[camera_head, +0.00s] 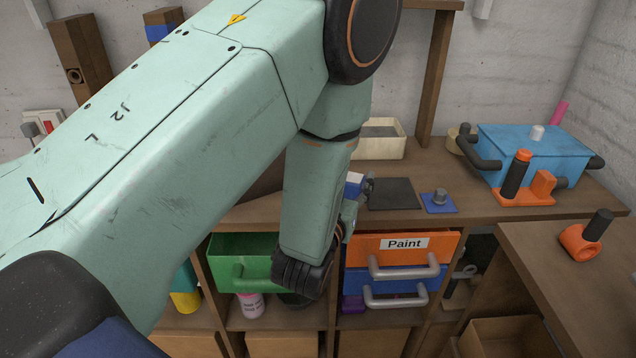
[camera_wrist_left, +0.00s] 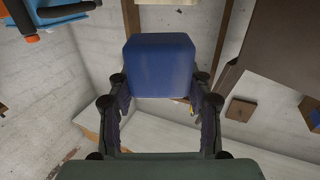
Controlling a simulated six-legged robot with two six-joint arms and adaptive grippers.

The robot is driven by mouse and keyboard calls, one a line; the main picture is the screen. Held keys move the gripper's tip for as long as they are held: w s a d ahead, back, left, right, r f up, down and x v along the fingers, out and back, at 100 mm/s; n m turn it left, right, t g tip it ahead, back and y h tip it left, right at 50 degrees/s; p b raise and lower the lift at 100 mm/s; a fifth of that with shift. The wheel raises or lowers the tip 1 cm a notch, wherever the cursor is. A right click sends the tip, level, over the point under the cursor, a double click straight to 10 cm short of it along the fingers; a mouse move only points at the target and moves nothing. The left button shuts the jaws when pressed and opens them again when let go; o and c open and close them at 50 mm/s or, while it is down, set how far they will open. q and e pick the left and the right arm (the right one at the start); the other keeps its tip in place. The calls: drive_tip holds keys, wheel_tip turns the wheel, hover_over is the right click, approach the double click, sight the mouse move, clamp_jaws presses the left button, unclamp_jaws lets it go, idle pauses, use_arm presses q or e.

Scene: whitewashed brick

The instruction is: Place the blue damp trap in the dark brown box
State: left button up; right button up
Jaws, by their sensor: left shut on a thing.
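The blue damp trap (camera_wrist_left: 160,66) is a rounded blue block in the left wrist view. My left gripper (camera_wrist_left: 160,105) is shut on it, one dark finger on each side. In the head view my left gripper (camera_head: 350,208) is mostly hidden behind its own arm, near the middle of the workbench. A small blue and white patch (camera_head: 354,184) shows beside it; I cannot tell if it is the held trap. An open brown box (camera_head: 510,335) stands low at the right in the head view; I cannot tell if it is the dark brown box. My right gripper is not in view.
Drawers, one green (camera_head: 225,245) and one orange marked Paint (camera_head: 405,246), stick out under the bench. A blue toolbox (camera_head: 530,143), a cream tray (camera_head: 380,148), a dark flat plate (camera_head: 395,193) and an orange tool (camera_head: 580,243) stand on the surfaces.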

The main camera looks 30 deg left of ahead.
use_arm(q)
drive_tip(key=w+a, duration=0.1)
drive_tip(key=a, duration=0.2)
drive_tip(key=w+a+f, duration=0.1)
drive_tip(key=w+a, duration=0.1)
drive_tip(key=a, duration=0.1)
drive_tip(key=w+a+f, duration=0.1)
drive_tip(key=w+a, duration=0.1)
drive_tip(key=a, duration=0.1)
drive_tip(key=shift+w+a+f, duration=0.1)
drive_tip(key=shift+w+a, duration=0.1)
drive_tip(key=shift+a, duration=0.1)
drive_tip(key=shift+w+f, duration=0.1)
drive_tip(key=shift+f, duration=0.45)
wheel_tip(320, 180, down, 3)
drive_tip(key=shift+a+f+b, duration=0.1)
drive_tip(key=shift+f+b, duration=0.05)
drive_tip(key=shift+b, duration=0.2)
drive_tip(key=shift+w+a+f, duration=0.2)
drive_tip(key=shift+a, duration=0.05)
drive_tip(key=shift+s+f, duration=0.1)
drive_tip(key=shift+f, duration=0.05)
drive_tip(key=o, duration=1.2)
